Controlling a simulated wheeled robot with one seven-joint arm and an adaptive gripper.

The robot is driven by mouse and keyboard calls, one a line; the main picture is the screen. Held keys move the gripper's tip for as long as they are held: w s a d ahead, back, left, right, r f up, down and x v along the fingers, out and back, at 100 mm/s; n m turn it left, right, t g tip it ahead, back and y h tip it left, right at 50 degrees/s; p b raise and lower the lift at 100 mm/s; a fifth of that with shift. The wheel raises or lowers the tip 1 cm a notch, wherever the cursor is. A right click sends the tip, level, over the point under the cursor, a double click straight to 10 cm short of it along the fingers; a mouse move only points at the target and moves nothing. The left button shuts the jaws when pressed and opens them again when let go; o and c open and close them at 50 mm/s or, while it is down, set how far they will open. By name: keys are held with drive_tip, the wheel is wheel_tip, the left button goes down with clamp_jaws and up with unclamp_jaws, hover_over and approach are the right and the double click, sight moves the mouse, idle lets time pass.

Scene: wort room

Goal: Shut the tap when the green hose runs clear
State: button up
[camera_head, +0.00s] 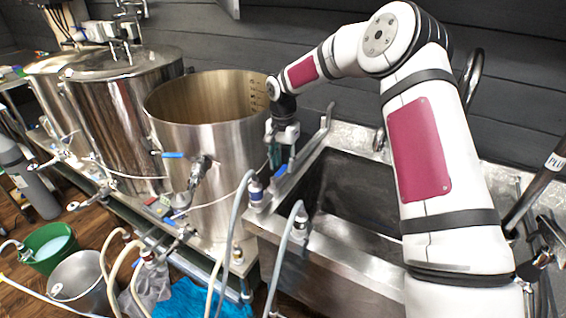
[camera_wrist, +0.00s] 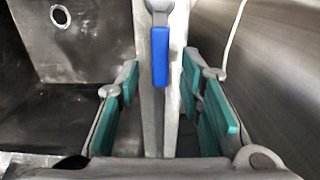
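My gripper (camera_head: 284,158) points down over the sink's left rim, beside the open steel kettle. In the wrist view my gripper (camera_wrist: 165,110) is open, with teal pads apart. A tap's blue lever (camera_wrist: 160,57) shows between the fingers, above a pale metal strip; I see no contact with the pads. Another tap's blue lever (camera_head: 173,155) is on the front of the open kettle (camera_head: 225,140). Grey hoses (camera_head: 235,220) run down in front of the sink. No hose is clearly green, and I cannot tell whether any liquid runs clear.
The steel sink (camera_head: 345,265) lies right of the kettle. Two more kettles (camera_head: 115,110) stand at left. A green bucket (camera_head: 50,245) with pale liquid and a steel bucket (camera_head: 80,280) stand on the floor. Beige hoses (camera_head: 112,250) and a blue cloth (camera_head: 205,300) are near the front.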

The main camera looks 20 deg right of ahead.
drive_tip(key=shift+f, duration=0.25)
clamp_jaws()
